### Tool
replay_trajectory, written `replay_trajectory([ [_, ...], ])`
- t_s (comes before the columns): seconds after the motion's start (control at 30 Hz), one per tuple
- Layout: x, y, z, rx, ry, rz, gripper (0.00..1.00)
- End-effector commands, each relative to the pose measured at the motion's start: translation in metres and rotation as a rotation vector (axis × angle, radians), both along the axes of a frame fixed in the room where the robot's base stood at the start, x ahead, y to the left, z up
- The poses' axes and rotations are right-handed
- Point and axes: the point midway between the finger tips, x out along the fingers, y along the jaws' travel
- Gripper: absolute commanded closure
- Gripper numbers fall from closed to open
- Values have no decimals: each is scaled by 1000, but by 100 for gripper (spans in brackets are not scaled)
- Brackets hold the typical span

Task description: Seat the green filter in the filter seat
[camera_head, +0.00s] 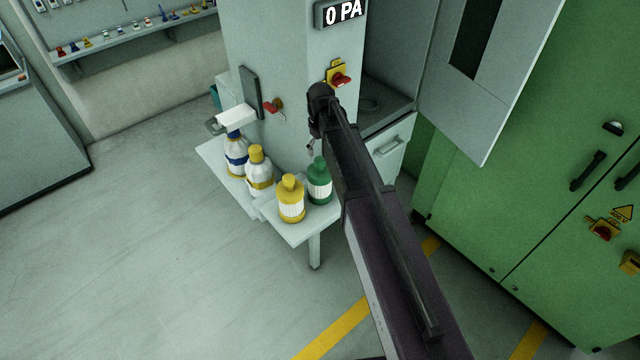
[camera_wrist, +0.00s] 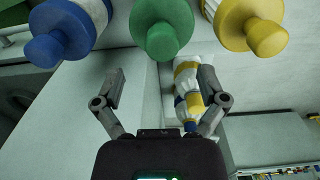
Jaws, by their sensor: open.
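The green filter (camera_head: 320,184), with a white label band, stands upright on a small white table beside the cabinet. In the wrist view it (camera_wrist: 163,27) is at the top middle, beyond my open fingers. My gripper (camera_head: 311,150) is above and just left of it in the head view, partly hidden by my arm. In the wrist view my gripper (camera_wrist: 162,74) has its fingers spread with nothing held, apart from the filter.
A yellow filter (camera_head: 291,202) stands beside the green one; a blue one (camera_wrist: 62,30) is on its other side. Two white bottles (camera_head: 259,173) stand further along the table (camera_head: 299,233). The cabinet door (camera_head: 488,75) is swung open at right. Floor at left is clear.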

Motion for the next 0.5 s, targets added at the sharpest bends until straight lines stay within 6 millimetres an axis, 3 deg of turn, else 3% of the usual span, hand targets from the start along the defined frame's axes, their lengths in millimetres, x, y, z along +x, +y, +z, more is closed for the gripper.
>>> replay_trajectory([
  [0.27,0,0,-6,0,0,0,8],
  [0.5,-1,1,-23,0,0,0,8],
])
